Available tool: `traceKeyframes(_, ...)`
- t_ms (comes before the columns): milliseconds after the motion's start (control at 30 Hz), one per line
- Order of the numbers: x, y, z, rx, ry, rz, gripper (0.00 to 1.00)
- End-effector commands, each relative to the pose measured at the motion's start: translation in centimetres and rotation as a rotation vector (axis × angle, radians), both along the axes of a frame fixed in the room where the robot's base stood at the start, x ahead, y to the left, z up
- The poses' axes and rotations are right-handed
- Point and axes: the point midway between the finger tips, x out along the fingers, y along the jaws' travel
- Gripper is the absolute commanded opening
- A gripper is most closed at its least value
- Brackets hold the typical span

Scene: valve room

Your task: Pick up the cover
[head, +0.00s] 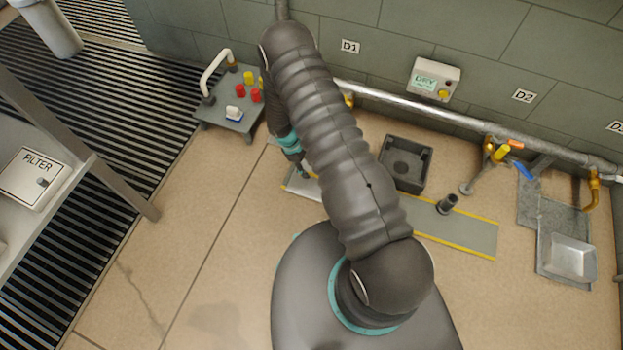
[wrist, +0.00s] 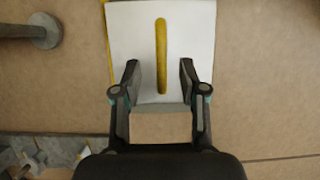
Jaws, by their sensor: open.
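The cover (wrist: 190,35) is a flat, pale, square plate with a long yellow handle (wrist: 161,45) standing along its middle. It lies at floor level in the wrist view. In the head view a pale part of it (head: 302,188) shows beside my arm, which hides the rest. My gripper (wrist: 159,68) is open and empty. Its two fingers are over the near half of the cover, one on each side of the handle, with clear gaps. I cannot tell how far the fingertips are above the plate.
A dark open box (head: 405,163) and a grey strip with yellow edges (head: 465,233) lie right of my arm. A pipe (head: 400,103) runs along the wall. A small table with red and yellow pieces (head: 229,98) stands at left. Tiled floor at front left is clear.

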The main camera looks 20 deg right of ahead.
Motion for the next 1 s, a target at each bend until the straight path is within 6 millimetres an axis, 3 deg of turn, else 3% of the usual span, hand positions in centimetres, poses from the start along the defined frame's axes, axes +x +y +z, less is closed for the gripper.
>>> traceKeyframes(233,-1.1,-1.1,-3.1,-0.001,0.003,0.001,0.42)
traceKeyframes(500,-1.2,-1.2,-3.5,0.000,0.000,0.000,0.42)
traceKeyframes(667,-1.2,-1.2,-3.5,0.000,0.000,0.001,0.02)
traceKeyframes(1000,-1.2,-1.2,-3.5,0.000,0.000,0.001,0.00)
